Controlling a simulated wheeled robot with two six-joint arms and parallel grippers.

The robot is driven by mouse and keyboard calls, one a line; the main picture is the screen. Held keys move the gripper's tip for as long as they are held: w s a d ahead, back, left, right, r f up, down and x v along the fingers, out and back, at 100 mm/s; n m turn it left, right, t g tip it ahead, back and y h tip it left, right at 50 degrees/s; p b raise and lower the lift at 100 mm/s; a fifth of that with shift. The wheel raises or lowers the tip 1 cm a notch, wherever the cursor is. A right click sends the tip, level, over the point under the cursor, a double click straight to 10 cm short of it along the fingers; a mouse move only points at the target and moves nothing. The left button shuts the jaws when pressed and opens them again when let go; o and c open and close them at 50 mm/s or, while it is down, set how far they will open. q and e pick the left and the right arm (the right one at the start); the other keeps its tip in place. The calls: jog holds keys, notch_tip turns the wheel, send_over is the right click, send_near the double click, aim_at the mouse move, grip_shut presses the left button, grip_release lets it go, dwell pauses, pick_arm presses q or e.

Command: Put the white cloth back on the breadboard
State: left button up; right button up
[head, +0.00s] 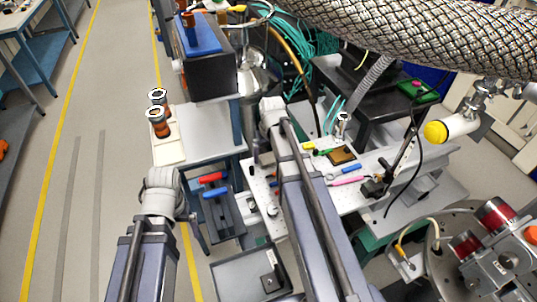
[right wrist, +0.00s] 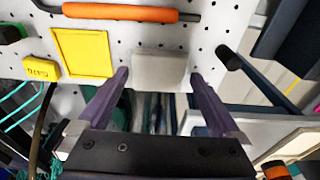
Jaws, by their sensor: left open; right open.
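A small whitish block-like piece, which looks like the folded white cloth (right wrist: 160,68), lies at the edge of the white perforated breadboard (right wrist: 205,30) in the right wrist view. My right gripper (right wrist: 160,76) is open, with one purple-grey finger on each side of the cloth and a gap to each. In the head view the breadboard (head: 262,190) is partly covered by my right arm, and I cannot make out the cloth there. My left gripper (head: 165,190) is at the lower left, away from the breadboard; its fingers are hard to see.
A dark post (right wrist: 232,58) stands right of the right gripper. Brown bottles (head: 158,120) stand on a pale board.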

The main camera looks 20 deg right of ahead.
aim_at(268, 158)
notch_tip(268, 158, up, 12)
jog(key=s+p, duration=0.1)
jog(key=p, duration=1)
jog(key=shift+s+f, duration=0.15)
jog(key=shift+s, duration=0.05)
jog(key=shift+f, duration=0.15)
jog(key=f+b, duration=0.4)
jog(key=w+f+b, duration=0.1)
jog(key=f+b, duration=0.7)
jog(key=shift+w, duration=0.25)
jog(key=shift+r, duration=0.3)
